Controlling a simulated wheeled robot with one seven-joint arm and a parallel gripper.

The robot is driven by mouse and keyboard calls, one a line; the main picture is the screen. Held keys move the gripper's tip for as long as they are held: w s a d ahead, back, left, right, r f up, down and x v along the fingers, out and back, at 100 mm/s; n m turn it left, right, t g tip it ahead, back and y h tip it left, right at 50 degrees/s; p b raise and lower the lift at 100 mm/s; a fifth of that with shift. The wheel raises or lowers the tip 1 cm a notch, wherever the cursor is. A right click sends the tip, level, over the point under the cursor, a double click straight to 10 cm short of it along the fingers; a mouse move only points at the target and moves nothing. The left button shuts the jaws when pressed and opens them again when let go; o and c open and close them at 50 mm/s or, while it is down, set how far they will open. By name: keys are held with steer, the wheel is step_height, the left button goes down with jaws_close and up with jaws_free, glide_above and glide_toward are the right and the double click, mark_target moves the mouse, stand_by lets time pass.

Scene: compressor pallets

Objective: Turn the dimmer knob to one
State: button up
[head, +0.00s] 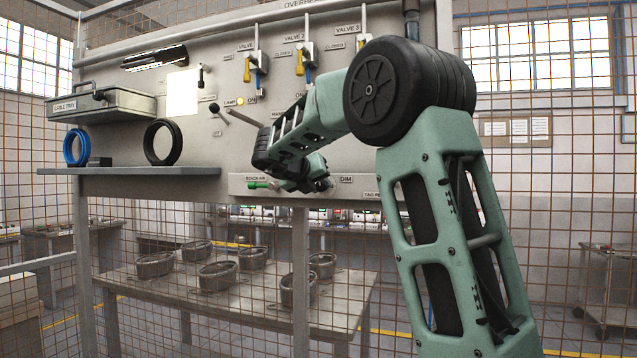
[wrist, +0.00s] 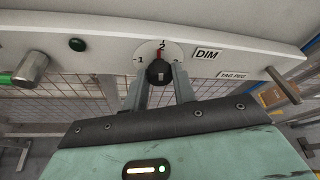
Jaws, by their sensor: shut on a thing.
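The dimmer knob (wrist: 158,72) is a dark round knob in the wrist view, in front of a pale round dial (wrist: 177,52) beside the DIM label (wrist: 207,54). The dial shows a 1 at the left and a 2 at the top. A red mark above the knob points up near the 2. My gripper (wrist: 160,78) has its two grey fingers on either side of the knob and is shut on it. In the head view, my gripper (head: 318,184) is at the lower rail left of the DIM label (head: 346,179), and my wrist hides the knob.
A metal cylinder (wrist: 31,68) and a dark green button (wrist: 77,44) sit left of the dial. A tag peg (wrist: 284,85) juts out at the right. In the head view, valve levers (head: 304,60) are above my arm and a shelf (head: 130,171) is at the left.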

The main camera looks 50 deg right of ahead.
steer(key=n+g+h+p, duration=0.1)
steer(key=n, duration=0.1)
steer(key=shift+w+n, duration=0.15)
steer(key=shift+n, duration=0.15)
steer(key=n, duration=0.1)
steer(key=n+g+h, duration=0.1)
steer(key=n, duration=0.1)
steer(key=shift+w+a+f+g+h, duration=0.1)
steer(key=shift+f+g+h, duration=0.1)
steer(key=shift+g+h, duration=0.1)
steer(key=n+h, duration=0.1)
steer(key=n, duration=0.2)
steer(key=shift+f+g, duration=0.2)
steer(key=shift+g, duration=0.1)
steer(key=shift+f+n+h+b, duration=0.1)
steer(key=shift+n+h+b, duration=0.6)
steer(key=shift+n, duration=1.3)
steer(key=shift+n+h, duration=0.3)
steer(key=o, duration=1)
steer(key=a+b, duration=0.1)
steer(key=a, duration=0.4)
steer(key=a+f+b, duration=0.1)
steer(key=a, duration=0.5)
steer(key=a+b, duration=0.1)
steer(key=a, duration=0.5)
steer(key=shift+a+f+b, duration=0.2)
steer(key=shift+f+b, duration=0.1)
steer(key=shift+b, duration=0.05)
